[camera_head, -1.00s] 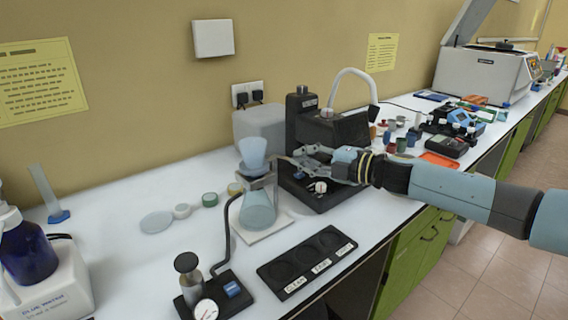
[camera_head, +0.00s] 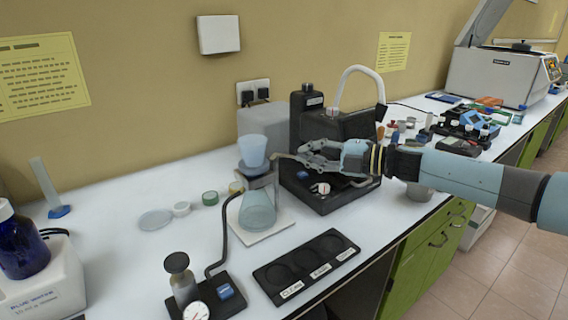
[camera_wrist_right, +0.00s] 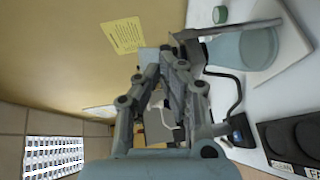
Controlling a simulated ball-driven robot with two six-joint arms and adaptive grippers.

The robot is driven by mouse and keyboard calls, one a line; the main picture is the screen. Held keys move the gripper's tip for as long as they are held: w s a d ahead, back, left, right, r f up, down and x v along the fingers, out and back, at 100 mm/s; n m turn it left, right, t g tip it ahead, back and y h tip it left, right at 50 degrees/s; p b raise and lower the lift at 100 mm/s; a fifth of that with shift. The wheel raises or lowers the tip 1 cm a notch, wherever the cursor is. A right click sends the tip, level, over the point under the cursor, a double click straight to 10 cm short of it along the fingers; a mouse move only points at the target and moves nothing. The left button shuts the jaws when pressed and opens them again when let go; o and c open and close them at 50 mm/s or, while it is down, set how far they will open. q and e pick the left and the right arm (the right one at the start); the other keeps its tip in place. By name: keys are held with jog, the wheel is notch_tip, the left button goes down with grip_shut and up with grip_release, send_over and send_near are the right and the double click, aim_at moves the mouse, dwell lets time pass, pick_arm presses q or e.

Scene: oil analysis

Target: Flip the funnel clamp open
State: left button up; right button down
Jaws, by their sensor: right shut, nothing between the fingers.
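The pale blue funnel (camera_head: 252,150) stands upright above the conical flask (camera_head: 257,211), which is on a white square plate. The grey funnel clamp (camera_head: 259,180) sits at the funnel's lower part; it is small here, and I cannot tell whether it is open. My right gripper (camera_head: 283,158) is shut and empty, just right of the funnel at about its height. In the right wrist view its fingertips (camera_wrist_right: 184,42) are close together beside a flat grey bar (camera_wrist_right: 240,28) running across near the flask (camera_wrist_right: 247,50). I cannot tell if they touch it. My left gripper is not in view.
A black machine (camera_head: 335,135) stands close behind my right gripper. A black labelled tray (camera_head: 306,267) lies in front. A black stand (camera_head: 207,300) with a gauge and bent rod is front left. A blue bottle (camera_head: 22,245) is at far left.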

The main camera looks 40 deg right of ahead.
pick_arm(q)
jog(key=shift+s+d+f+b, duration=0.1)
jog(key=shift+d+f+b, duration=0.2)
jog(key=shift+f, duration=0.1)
pick_arm(e)
jog(key=shift+w+d+n+y, duration=0.1)
jog(key=shift+d+n+y, duration=0.2)
jog(key=shift+y, duration=0.1)
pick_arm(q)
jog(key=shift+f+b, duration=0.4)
pick_arm(e)
jog(key=shift+w+d, duration=0.2)
jog(key=shift+d, duration=0.05)
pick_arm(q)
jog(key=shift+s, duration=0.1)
pick_arm(e)
jog(key=shift+s, duration=0.1)
dwell(0.5)
